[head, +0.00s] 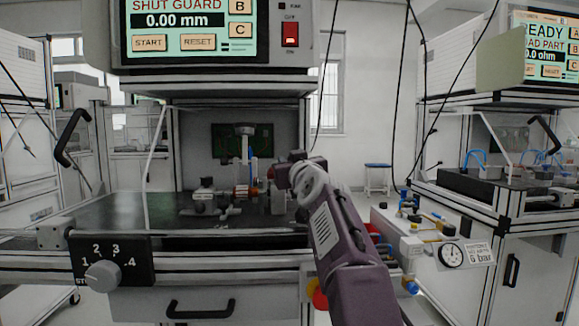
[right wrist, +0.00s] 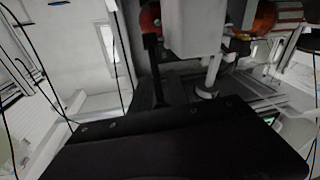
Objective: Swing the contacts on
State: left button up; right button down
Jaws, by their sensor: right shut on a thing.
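The test fixture (head: 207,195) stands on the dark bench top inside the guard frame, with metal clamps at its left. A copper-coloured stator part (head: 243,191) sits in it, and copper also shows in the right wrist view (right wrist: 283,17). My right gripper (head: 277,174) reaches in from the lower right and is shut at the right side of the fixture. It holds what seems to be the contacts' handle, mostly hidden by the gripper. A red knob on a dark stem (right wrist: 150,17) shows at the top of the right wrist view. My left gripper is out of view.
The screen (head: 187,28) above reads SHUT GUARD and 0.00 mm. A rotary selector (head: 103,274) is on the front left. A pneumatic unit with a gauge (head: 451,255) stands right of my arm. A second bench (head: 500,195) is at the right.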

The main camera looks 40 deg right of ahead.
jog(key=c, duration=1.4)
grip_release()
notch_tip(320, 180, up, 5)
jog(key=p, duration=0.4)
jog(key=shift+r+p, duration=0.2)
jog(key=shift+p, duration=0.15)
jog(key=s+d+r, duration=0.1)
jog(key=s+r, duration=0.1)
jog(key=s, duration=0.1)
jog(key=s+d+r, duration=0.1)
jog(key=s, duration=0.3)
jog(key=s+d+r, duration=0.2)
jog(key=s, duration=0.2)
jog(key=shift+r, duration=0.3)
